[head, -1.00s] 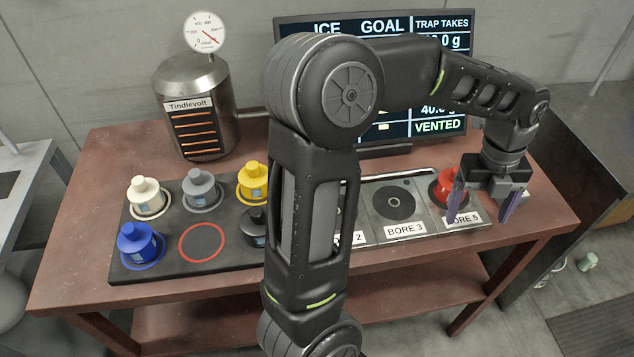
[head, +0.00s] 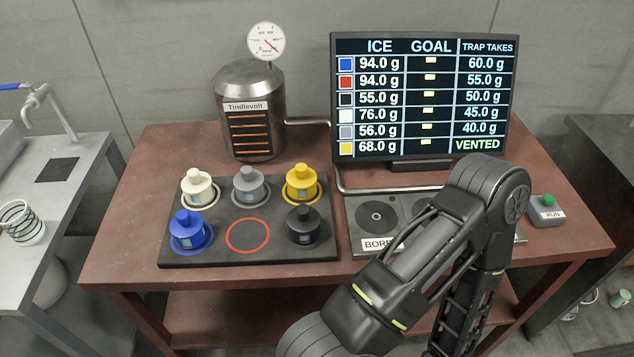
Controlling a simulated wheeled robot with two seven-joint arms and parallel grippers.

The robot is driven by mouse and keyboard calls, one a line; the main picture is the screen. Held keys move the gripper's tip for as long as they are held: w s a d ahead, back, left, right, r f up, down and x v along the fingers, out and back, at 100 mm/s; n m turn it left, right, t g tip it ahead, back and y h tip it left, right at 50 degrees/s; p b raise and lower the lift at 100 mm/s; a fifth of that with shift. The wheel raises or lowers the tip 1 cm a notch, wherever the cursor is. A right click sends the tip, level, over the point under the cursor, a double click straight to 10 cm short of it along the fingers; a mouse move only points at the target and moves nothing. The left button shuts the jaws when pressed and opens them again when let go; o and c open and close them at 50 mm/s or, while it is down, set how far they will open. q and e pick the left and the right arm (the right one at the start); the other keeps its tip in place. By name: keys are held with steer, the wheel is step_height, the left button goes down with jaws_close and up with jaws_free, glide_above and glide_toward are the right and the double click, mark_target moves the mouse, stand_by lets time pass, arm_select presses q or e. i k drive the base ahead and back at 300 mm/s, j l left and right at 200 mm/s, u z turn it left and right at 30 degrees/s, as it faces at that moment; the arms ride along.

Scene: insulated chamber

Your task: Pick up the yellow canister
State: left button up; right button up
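The yellow canister (head: 301,186) stands upright in a yellow ring at the back right of the dark canister tray (head: 180,259). Its sides are clear and nothing touches it. The black canister (head: 302,227) stands in front of it and the grey canister (head: 249,188) to its left. Neither of my grippers is in view. One of my arms crosses the lower right, bent downward, its gripper out of sight.
The tray also holds a white canister (head: 197,189), a blue canister (head: 187,232) and an empty red ring (head: 248,236). My arm partly covers the bore plate (head: 365,248); no red canister shows. Behind stand the Tindlevolt vessel (head: 250,135), a pipe and the screen (head: 423,100).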

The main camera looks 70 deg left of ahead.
mark_target(301, 180)
steer(key=i, duration=0.5)
steer(key=u, duration=2.95)
